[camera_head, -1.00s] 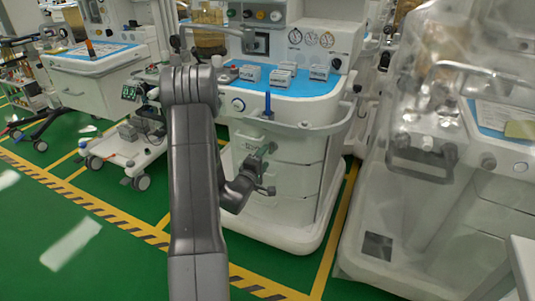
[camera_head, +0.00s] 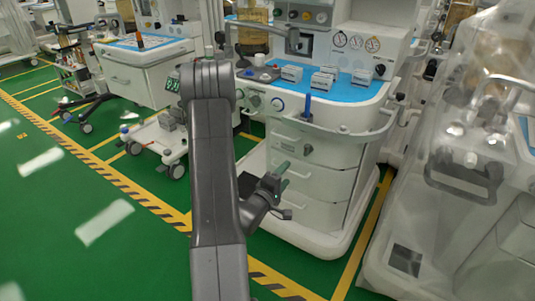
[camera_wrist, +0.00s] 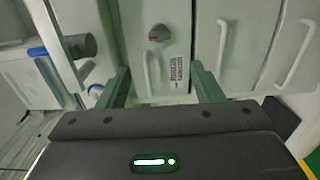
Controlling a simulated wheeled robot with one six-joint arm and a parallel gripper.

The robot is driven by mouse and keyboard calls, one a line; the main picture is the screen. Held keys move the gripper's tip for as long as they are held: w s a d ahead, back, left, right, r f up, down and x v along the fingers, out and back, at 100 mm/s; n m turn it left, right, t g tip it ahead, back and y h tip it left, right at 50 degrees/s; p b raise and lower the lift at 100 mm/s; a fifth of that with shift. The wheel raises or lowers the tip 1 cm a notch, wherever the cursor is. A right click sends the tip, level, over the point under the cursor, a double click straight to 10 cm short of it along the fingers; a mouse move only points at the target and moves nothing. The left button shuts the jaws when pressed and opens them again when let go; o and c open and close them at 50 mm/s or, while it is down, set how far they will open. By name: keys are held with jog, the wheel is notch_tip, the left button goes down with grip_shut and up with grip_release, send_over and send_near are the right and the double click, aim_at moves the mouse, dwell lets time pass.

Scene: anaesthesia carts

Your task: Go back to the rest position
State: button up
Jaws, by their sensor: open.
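My gripper (camera_head: 283,191) is in front of the drawers of the middle anaesthesia cart (camera_head: 342,118), at the end of my raised and bent arm. In the wrist view my gripper (camera_wrist: 160,84) shows two green fingers held wide apart with nothing between them. Beyond the fingers are the cart's pale drawer fronts with white handles (camera_wrist: 152,74), a grey knob (camera_wrist: 159,33) and a small label. In the head view my arm hides part of the cart's left side.
White boxes (camera_head: 323,80) sit on the cart's blue top. A plastic-covered cart (camera_head: 440,190) stands close at right. Another cart (camera_head: 150,75) and a low wheeled stand (camera_head: 160,139) are at left. Green floor (camera_head: 60,215) with yellow-black striping is open at front left.

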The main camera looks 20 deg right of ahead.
aim_at(305, 152)
jog(key=b+x, duration=0.1)
jog(key=x, duration=1.2)
jog(key=shift+w+d, duration=0.25)
